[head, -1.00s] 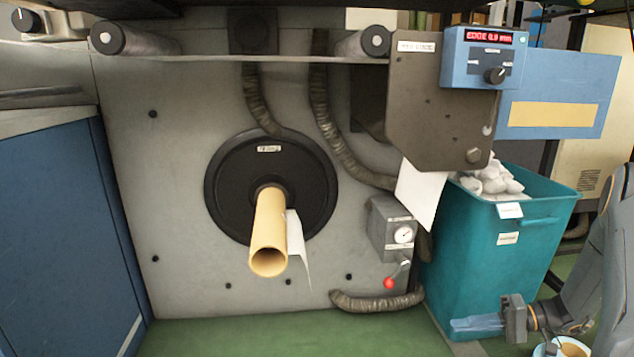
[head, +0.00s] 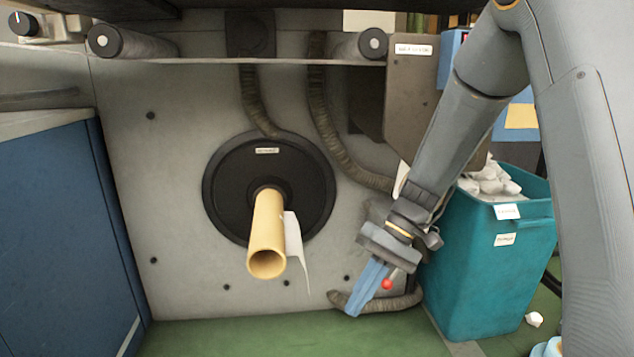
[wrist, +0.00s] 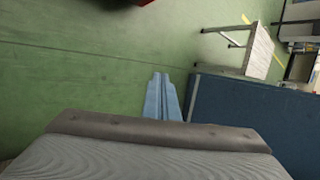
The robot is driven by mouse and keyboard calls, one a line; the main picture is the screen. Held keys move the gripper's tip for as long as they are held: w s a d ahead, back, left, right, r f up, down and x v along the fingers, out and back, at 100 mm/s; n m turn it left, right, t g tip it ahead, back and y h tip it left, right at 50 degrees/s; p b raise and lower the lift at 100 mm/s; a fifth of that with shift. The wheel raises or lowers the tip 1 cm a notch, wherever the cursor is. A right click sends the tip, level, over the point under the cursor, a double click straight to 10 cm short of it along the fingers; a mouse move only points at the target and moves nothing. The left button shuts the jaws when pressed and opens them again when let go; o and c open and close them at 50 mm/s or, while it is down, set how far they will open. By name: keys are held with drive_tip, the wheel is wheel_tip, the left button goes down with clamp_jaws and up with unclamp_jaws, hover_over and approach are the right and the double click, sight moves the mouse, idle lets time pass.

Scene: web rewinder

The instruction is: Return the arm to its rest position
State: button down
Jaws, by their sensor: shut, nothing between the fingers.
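My gripper (head: 366,290) hangs at the end of my arm, fingers pointing down and slightly left, in front of the machine's lower right. Its blue fingers are together with nothing between them. In the wrist view the fingers (wrist: 161,95) also show closed, over green floor. In the head view, my arm comes down from the upper right, bent at an elbow, and covers the blue display box and part of the grey gauge box. The red-knobbed lever (head: 387,284) shows just beside the fingers; whether they touch cannot be told.
A tan core (head: 267,235) with a white paper tail sits on the black disc (head: 225,165). A teal bin (head: 485,290) with white scraps stands right of the gripper. A blue cabinet (head: 60,240) is at left. A white crumpled scrap (head: 534,319) lies on the floor.

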drive_tip(key=s+a+r+n+t+h, duration=0.1)
drive_tip(key=s+a+r+h, duration=0.15)
drive_tip(key=s, duration=0.55)
drive_tip(key=s+a+r+n+t+h, duration=0.1)
drive_tip(key=s+a+r+n+t, duration=0.2)
drive_tip(key=s, duration=0.4)
drive_tip(key=s+a+r+h, duration=0.1)
drive_tip(key=s+a+r, duration=0.25)
drive_tip(key=s, duration=0.45)
drive_tip(key=d+r+m+p, duration=0.2)
drive_tip(key=d+r+p, duration=0.4)
drive_tip(key=r+p, duration=0.3)
drive_tip(key=d+r+m+h+p, duration=0.1)
drive_tip(key=d+r+p, duration=0.6)
drive_tip(key=p, duration=0.9)
drive_tip(key=d+r+m+h+p, duration=0.1)
drive_tip(key=d+r+m+p, duration=0.2)
drive_tip(key=d+r+p, duration=0.4)
wheel_tip(320, 180, up, 5)
drive_tip(key=p, duration=0.6)
drive_tip(key=shift+m, duration=0.3)
drive_tip(key=shift+d+r, duration=0.1)
drive_tip(key=shift+d, duration=0.05)
